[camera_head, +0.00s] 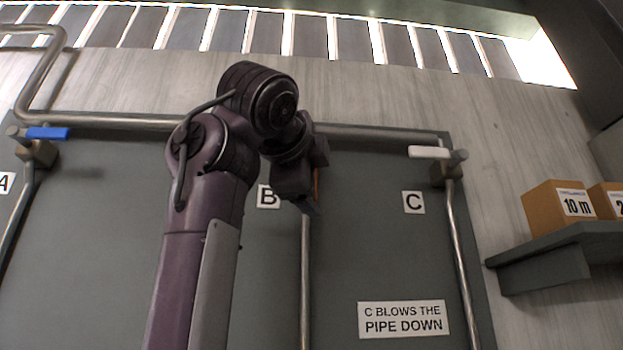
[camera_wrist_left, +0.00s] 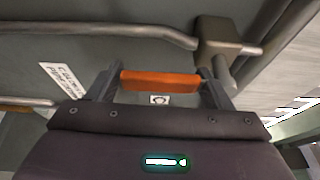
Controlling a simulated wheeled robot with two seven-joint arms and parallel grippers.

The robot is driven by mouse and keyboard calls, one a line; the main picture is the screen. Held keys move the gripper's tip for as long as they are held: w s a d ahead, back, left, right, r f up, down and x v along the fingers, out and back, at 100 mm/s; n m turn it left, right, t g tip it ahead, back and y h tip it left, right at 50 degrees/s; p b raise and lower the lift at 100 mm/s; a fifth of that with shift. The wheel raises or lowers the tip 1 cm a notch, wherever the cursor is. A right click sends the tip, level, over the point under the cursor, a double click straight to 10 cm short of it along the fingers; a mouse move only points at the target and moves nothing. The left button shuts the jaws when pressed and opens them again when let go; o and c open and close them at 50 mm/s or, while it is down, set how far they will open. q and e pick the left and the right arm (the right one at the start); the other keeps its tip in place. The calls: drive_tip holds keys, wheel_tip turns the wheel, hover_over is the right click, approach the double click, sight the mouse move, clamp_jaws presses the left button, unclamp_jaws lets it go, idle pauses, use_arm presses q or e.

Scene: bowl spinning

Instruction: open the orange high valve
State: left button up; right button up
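The orange valve handle (camera_wrist_left: 160,81) shows in the left wrist view as a bar lying across the gap between my left gripper's fingers (camera_wrist_left: 163,86). The fingers stand wide apart, one near each end of the bar; I cannot tell whether they touch it. The handle's valve body (camera_wrist_left: 218,47) is beyond the right finger. In the head view my left gripper (camera_head: 311,196) is at the pipe beside label B (camera_head: 268,196), and only a thin orange sliver (camera_head: 316,182) shows beside it. The arm hides the rest of the valve. My right gripper is in neither view.
A blue handle (camera_head: 47,133) is on the left pipe and a white handle (camera_head: 429,152) on the pipe by label C (camera_head: 413,202). A sign (camera_head: 404,319) reads "C blows the pipe down". Boxes (camera_head: 557,204) stand on a shelf (camera_head: 547,254) at the right.

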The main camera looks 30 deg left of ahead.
use_arm(q)
drive_tip(key=shift+o, duration=1.4)
drive_tip(key=b+v, duration=0.3)
drive_tip(key=v, duration=0.4)
drive_tip(key=shift+s, duration=0.4)
drive_tip(key=shift+w, duration=0.1)
